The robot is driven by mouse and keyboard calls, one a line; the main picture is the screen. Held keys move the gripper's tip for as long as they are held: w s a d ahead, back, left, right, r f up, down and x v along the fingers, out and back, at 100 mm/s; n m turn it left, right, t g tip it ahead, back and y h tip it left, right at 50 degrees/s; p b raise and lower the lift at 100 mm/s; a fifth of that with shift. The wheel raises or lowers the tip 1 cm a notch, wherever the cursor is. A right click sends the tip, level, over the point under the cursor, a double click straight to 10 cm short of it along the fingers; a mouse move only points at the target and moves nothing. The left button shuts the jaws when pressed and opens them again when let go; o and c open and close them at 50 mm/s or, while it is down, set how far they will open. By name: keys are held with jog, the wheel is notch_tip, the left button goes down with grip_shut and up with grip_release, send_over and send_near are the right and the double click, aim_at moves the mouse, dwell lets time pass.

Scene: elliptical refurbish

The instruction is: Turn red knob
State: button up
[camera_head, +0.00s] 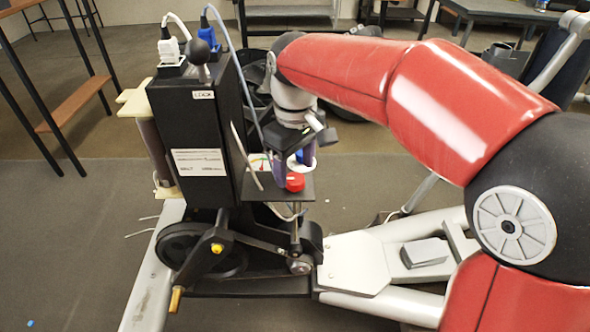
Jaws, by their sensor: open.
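The red knob (295,182) sits on a small black shelf on the right side of the black elliptical console (195,140). My red arm reaches in from the right. My gripper (292,168) points down just above and behind the knob. Its fingers look purple and stand apart near a round dial with coloured markings (258,162). The gripper appears empty. I cannot tell whether a fingertip touches the knob. Part of the shelf behind the fingers is hidden.
White (170,47) and blue (207,35) plugs with cables and a black ball-topped lever (199,55) stand on the console. A crank with wheel (200,250) and pale frame beams lie below. A wooden-shelved rack (78,104) is at left. Grey floor is open at lower left.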

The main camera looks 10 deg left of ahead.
aim_at(298, 179)
notch_tip(298, 179, up, 6)
jog(key=shift+f+p, duration=0.25)
jog(key=shift+p, duration=0.05)
jog(key=shift+d+r, duration=0.1)
jog(key=shift+d, duration=0.2)
jog(key=s+d+m+t, duration=0.2)
jog(key=s+d+m, duration=0.1)
jog(key=d, duration=0.5)
jog(key=s+d+m+t, duration=0.1)
jog(key=s+d+m, duration=0.3)
jog(key=d, duration=0.4)
jog(key=s+d+f+m+t, duration=0.2)
jog(key=s+d+f+m, duration=0.3)
jog(key=d, duration=0.4)
jog(key=s+f, duration=0.1)
jog(key=s, duration=0.1)
jog(key=shift+s+d+f+t, duration=0.3)
jog(key=shift+s+f, duration=0.05)
